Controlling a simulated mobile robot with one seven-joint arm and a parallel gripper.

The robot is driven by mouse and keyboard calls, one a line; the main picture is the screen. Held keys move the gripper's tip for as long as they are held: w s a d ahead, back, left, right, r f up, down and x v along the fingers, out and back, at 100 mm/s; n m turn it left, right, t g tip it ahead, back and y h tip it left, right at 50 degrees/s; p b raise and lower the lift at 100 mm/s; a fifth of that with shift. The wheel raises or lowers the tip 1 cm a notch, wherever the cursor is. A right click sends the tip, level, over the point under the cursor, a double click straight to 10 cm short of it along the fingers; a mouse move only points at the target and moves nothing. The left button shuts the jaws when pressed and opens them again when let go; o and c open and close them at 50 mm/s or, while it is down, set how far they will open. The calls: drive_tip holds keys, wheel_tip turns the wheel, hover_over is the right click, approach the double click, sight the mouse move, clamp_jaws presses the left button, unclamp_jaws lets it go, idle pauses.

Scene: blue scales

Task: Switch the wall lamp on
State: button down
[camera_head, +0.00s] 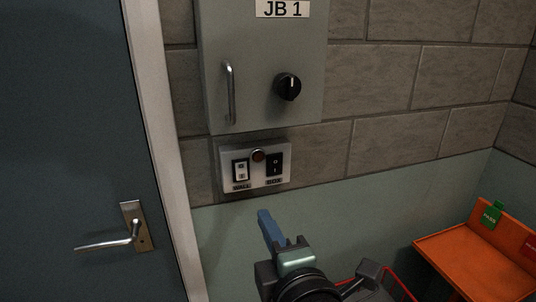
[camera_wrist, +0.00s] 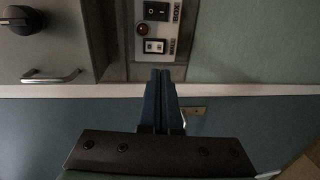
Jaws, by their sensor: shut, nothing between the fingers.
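A pale switch plate (camera_head: 283,179) is on the wall below the grey box. It carries a white rocker switch (camera_head: 240,170) over a label that seems to read WALL, a black switch (camera_head: 273,164) and a dark reddish round indicator (camera_head: 258,155). The wrist view shows the white switch (camera_wrist: 155,46), black switch (camera_wrist: 157,9) and indicator (camera_wrist: 142,29). My gripper (camera_head: 264,214) has its blue fingers shut and empty, below the plate in the head view. In the wrist view the fingertips (camera_wrist: 160,72) appear just below the white switch; contact is not visible. No wall lamp is in view.
The grey box marked JB 1 (camera_head: 250,70) above has a bar handle (camera_head: 230,92) and a black knob (camera_head: 288,87). A blue door with a lever handle (camera_head: 110,242) is at left. An orange tray (camera_head: 455,250) with green and red tags is at right.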

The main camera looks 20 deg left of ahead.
sight(242, 178)
drive_tip(key=shift+a, duration=0.1)
idle(0.3)
drive_tip(key=p+x, duration=0.3)
drive_tip(key=x, duration=1.1)
drive_tip(key=shift+f, duration=0.1)
